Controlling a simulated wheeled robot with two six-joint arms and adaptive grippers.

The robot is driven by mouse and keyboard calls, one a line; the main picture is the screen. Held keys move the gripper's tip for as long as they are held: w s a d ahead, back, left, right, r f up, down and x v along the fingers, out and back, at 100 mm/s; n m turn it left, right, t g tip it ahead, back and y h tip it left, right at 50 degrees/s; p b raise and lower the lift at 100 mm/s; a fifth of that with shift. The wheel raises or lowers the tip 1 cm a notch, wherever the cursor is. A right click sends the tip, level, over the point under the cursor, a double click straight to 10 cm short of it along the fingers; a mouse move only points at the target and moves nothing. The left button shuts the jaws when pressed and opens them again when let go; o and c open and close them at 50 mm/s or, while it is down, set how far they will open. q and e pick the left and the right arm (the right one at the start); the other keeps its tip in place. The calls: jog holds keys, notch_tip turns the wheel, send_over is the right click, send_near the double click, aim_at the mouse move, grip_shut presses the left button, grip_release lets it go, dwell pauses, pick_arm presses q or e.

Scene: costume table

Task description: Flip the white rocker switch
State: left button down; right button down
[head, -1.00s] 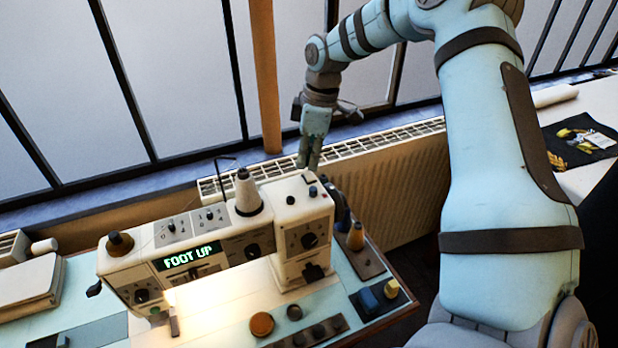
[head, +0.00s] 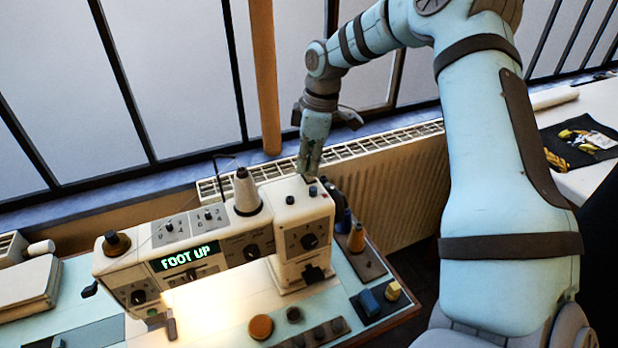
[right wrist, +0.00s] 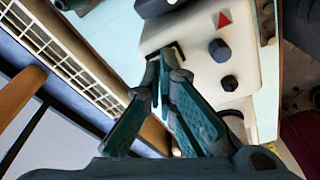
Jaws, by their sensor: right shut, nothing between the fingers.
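The white sewing machine (head: 285,215) stands on the table, with a lit display (head: 184,257) reading "FOOT UP". My right gripper (head: 308,172) points down at the far end of the machine's top, by its back edge. In the right wrist view, its closed fingertips (right wrist: 163,62) are at a dark-edged recess (right wrist: 179,52) near the housing's edge; I cannot tell whether they touch. The fingers are shut and empty. The white rocker switch is not clearly visible; the fingertips may cover it. My left gripper is not in view.
Two dark knobs (right wrist: 219,50) and a red triangle (right wrist: 223,21) lie beside the fingertips. A thread cone (head: 247,192) stands on the machine top. A radiator (head: 395,190) and window are behind. Orange and dark spools (head: 356,238) stand at the table's right.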

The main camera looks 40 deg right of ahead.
notch_tip(320, 180, up, 7)
jog(key=p, duration=0.7)
jog(key=shift+r, duration=0.1)
